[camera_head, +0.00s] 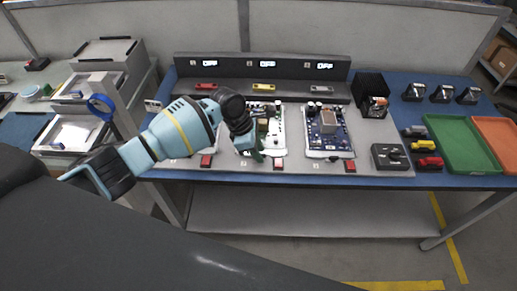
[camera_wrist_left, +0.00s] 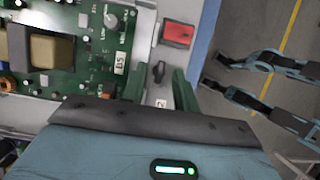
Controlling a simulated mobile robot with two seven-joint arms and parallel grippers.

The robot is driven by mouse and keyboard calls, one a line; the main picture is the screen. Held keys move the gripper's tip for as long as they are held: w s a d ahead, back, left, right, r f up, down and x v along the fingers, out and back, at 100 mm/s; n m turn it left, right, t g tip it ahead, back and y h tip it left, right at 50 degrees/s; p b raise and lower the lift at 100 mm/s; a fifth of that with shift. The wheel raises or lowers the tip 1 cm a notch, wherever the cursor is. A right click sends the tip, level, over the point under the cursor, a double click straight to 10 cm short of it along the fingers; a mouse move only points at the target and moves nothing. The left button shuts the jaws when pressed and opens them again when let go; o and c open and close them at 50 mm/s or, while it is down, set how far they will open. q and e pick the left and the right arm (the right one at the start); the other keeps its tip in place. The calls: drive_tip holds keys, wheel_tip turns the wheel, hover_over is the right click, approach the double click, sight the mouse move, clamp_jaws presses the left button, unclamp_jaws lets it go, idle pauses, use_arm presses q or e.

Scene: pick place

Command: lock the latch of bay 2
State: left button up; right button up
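The bay 2 latch (camera_wrist_left: 158,72) is a small black knob at the board's edge, beside a red block (camera_wrist_left: 178,33) and a small white number label (camera_wrist_left: 161,103). My left gripper (camera_wrist_left: 160,88) is open, with one green finger on each side of the latch; I cannot tell whether they touch it. In the head view my left gripper (camera_head: 256,154) points down at the front edge of the middle bay's green board (camera_head: 277,135) and hides the latch there. The latch's lock state is unclear.
A dark console (camera_head: 265,75) with displays reading OFF stands behind the bays. The right bay holds a blue board (camera_head: 328,130). My arm covers the left bay.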

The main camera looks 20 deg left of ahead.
use_arm(q)
clamp_jaws()
